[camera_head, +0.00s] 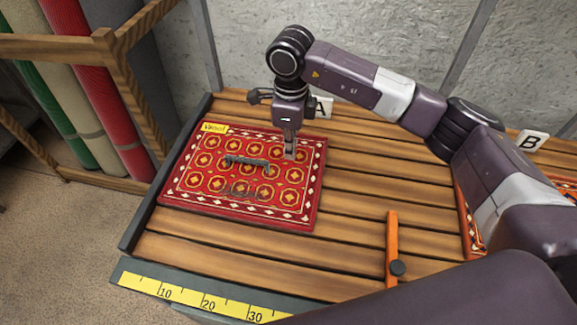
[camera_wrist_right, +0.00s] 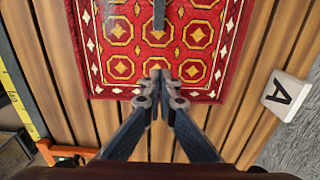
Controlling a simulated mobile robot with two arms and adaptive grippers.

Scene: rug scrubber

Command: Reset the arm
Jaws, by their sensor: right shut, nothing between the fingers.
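My right arm reaches in from the right in the head view. Its gripper (camera_head: 290,152) points down over the right part of a red patterned rug (camera_head: 205,190). In the right wrist view the gripper's fingertips (camera_wrist_right: 160,76) are together over the rug's edge (camera_wrist_right: 215,88), with nothing between them. A dark grey bar-shaped piece (camera_head: 247,161) is on the middle of the rug, left of the gripper and apart from it; part of it shows in the right wrist view (camera_wrist_right: 159,15). I cannot tell whether the fingertips touch the rug. My left gripper is not in view.
The rug lies on a slatted wooden table (camera_head: 350,185) with a yellow ruler (camera_head: 205,302) along its front. An orange bar with a dark knob (camera_head: 392,245) stands at the front. Signs A (camera_head: 320,107) and B (camera_head: 529,142) are at the back. Rolled rugs (camera_head: 100,100) stand in a rack at left.

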